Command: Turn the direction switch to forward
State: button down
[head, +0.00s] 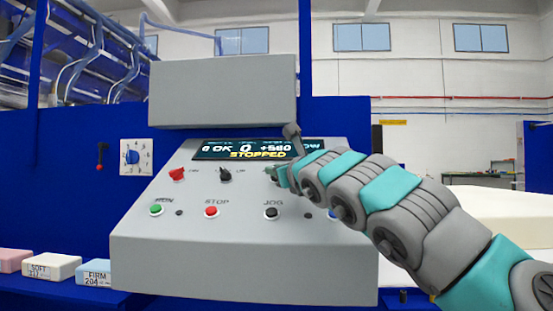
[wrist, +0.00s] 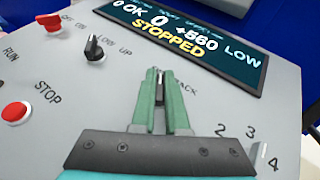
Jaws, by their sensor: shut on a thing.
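The direction switch (wrist: 159,92) is a small dark knob on the sloping grey control panel (head: 150,245). In the wrist view my gripper (wrist: 160,78) has its two green fingers closed around this knob. A partly covered label reading "ACK" shows just right of the fingers. The fingers hide most of the knob, so its exact pointing direction is hard to tell. In the head view my gripper (head: 274,175) reaches the panel from the right, below the display, and my arm covers the panel's right side.
The display (head: 250,150) reads "STOPPED". Left of my gripper are a black selector (head: 225,175) and a red selector (head: 177,174). Below are green RUN (head: 156,209), red STOP (head: 211,211) and black JOG (head: 271,213) buttons. A numbered dial knob (wrist: 259,156) lies right of my gripper.

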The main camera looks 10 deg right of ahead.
jog(key=shift+a+f+n+g+y, duration=0.1)
jog(key=shift+f+n+g+y, duration=0.1)
jog(key=shift+n+y, duration=0.25)
jog(key=shift+a+f+n+g+y, duration=0.1)
jog(key=shift+n+g+y, duration=0.1)
jog(key=shift+n+y, duration=0.45)
jog(key=shift+d, duration=0.1)
jog(key=c, duration=0.9)
grip_release()
jog(key=shift+w+r, duration=0.1)
jog(key=shift+w, duration=0.05)
jog(key=shift+d+r, duration=0.1)
jog(key=shift+v, duration=3.95)
jog(key=shift+r, duration=0.1)
